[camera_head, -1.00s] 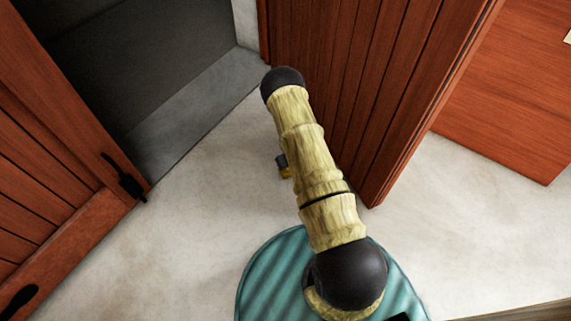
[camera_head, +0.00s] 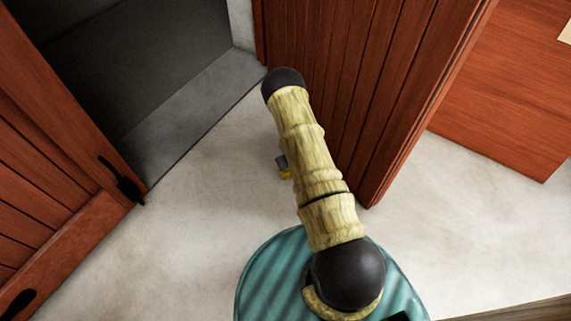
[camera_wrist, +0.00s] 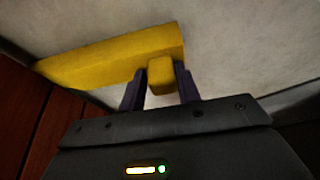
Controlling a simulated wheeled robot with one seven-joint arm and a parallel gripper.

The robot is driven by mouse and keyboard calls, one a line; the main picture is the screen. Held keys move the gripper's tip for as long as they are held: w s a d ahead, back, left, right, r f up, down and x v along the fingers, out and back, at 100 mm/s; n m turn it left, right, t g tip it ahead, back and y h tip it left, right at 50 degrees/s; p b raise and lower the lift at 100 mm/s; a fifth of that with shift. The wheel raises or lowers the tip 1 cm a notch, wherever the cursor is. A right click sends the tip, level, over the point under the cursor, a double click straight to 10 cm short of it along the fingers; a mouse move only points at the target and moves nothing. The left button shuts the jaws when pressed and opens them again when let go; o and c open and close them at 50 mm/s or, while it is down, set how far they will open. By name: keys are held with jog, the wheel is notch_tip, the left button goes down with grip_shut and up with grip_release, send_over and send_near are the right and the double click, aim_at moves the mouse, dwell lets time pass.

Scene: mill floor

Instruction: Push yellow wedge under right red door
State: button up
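The yellow wedge (camera_wrist: 105,60) shows in the wrist view as a long bar on or just above the pale floor, with a small block-shaped grip. My gripper (camera_wrist: 160,80) has its two dark fingers on either side of that grip, closed against it. In the head view my arm hides most of the gripper; only a bit of yellow (camera_head: 285,174) shows beside the arm. The right red door (camera_head: 335,75) stands open just right of my arm. In the wrist view red planks (camera_wrist: 28,115) lie at the lower left, near the wedge's end. Any contact is unclear.
The left red door (camera_head: 50,150) with black fittings stands open at the left. A dark grey doorway (camera_head: 140,50) with a grey sill lies between the doors. A red-brown panel (camera_head: 505,100) stands at the right. Pale floor (camera_head: 180,240) is clear at left and front.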

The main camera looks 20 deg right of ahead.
jog(key=o, duration=0.3)
jog(key=shift+d+f, duration=0.1)
jog(key=shift+a, duration=0.2)
jog(key=p+v, duration=0.9)
jog(key=v, duration=0.8)
jog(key=shift+r+p, duration=0.2)
jog(key=shift+p, duration=0.1)
jog(key=shift+r, duration=0.1)
